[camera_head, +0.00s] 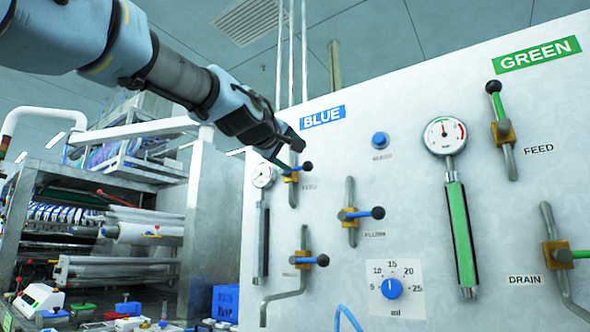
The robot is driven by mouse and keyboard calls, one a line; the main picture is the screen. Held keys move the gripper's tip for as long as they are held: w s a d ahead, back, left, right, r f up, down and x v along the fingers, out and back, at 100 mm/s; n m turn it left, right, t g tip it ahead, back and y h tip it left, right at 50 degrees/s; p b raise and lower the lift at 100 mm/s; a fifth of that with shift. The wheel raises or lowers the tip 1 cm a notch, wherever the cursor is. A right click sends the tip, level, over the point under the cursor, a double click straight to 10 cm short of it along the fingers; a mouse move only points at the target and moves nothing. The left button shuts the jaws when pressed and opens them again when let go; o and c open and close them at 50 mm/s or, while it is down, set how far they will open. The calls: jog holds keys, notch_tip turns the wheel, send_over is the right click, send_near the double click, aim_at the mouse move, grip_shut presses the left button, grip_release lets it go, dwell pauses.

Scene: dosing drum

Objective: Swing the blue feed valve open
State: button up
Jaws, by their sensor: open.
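The blue feed valve (291,178) is on the panel under the BLUE label, with a brass body on a vertical grey pipe. My gripper (285,154) is open and comes in from the upper left, just above the valve. Its fingers overlap the top of the pipe and part of the lever in this view. I cannot tell whether a finger touches the lever. The FEED lettering below is partly legible.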

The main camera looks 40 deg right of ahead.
aim_at(306, 164)
jog(key=shift+r+p+x, duration=0.15)
jog(key=shift+p+x, duration=1.65)
jog(key=shift+p, duration=0.95)
jog(key=shift+r+p+x, duration=0.15)
jog(key=shift+p+x, duration=1.65)
jog(key=shift+p, duration=0.9)
jog(key=shift+f+p+x, duration=0.15)
jog(key=shift+p+x, duration=0.5)
jog(key=shift+x, duration=0.05)
jog(key=shift+f+p+x, duration=0.15)
jog(key=shift+p+x, duration=0.5)
jog(key=shift+c, duration=0.2)
grip_shut()
